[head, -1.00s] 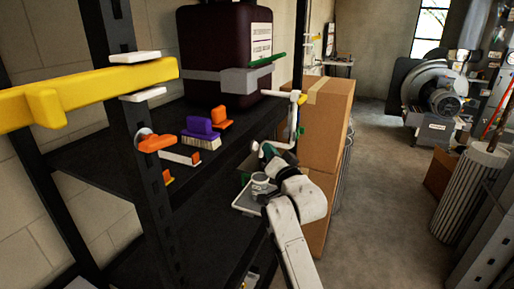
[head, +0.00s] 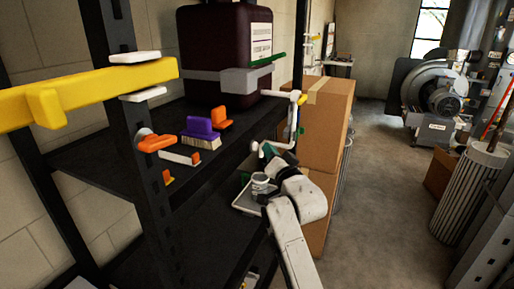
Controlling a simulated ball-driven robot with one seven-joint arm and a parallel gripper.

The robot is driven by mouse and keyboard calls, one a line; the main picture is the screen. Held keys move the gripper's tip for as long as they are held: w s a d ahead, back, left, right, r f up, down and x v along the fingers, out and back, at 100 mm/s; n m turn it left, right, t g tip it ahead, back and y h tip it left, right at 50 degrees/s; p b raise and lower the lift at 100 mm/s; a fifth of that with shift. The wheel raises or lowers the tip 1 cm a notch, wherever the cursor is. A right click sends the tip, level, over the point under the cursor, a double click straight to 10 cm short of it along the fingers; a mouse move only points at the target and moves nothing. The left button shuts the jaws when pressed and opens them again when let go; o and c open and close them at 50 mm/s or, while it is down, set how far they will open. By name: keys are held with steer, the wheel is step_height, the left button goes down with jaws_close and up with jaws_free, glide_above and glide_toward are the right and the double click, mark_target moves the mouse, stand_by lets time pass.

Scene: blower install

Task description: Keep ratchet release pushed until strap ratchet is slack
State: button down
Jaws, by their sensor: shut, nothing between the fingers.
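A dark purple container (head: 222,40) stands on the upper black shelf with a grey strap (head: 201,75) across its front. A grey ratchet body (head: 243,81) sits on the strap at the container's right front. A green lever (head: 268,61) sticks out just above it. My gripper (head: 276,155) is at the end of my white arm, below and right of the ratchet and apart from it. It is small and partly hidden behind my wrist; it looks shut and empty. I cannot tell from here how tight the strap is.
A purple brush (head: 201,131) and orange clamps (head: 157,143) are on the shelf. A white cup (head: 260,182) stands on a tray below. Cardboard boxes (head: 325,125) stand behind.

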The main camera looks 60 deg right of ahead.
steer(key=shift+w, duration=0.1)
stand_by(0.3)
steer(key=shift+w, duration=0.35)
steer(key=shift+w+a+b, duration=0.1)
steer(key=shift+w+b, duration=0.35)
steer(key=shift+w, duration=0.05)
stand_by(3.2)
steer(key=shift+s, duration=0.1)
stand_by(1.8)
steer(key=shift+s+p, duration=0.5)
steer(key=shift+s, duration=0.35)
steer(key=shift+s+d+p, duration=0.15)
steer(key=shift+s+p, duration=0.35)
steer(key=shift+s, duration=0.75)
steer(key=shift+s+d+p, duration=0.1)
steer(key=shift+s+p, duration=0.4)
steer(key=shift+s, duration=0.75)
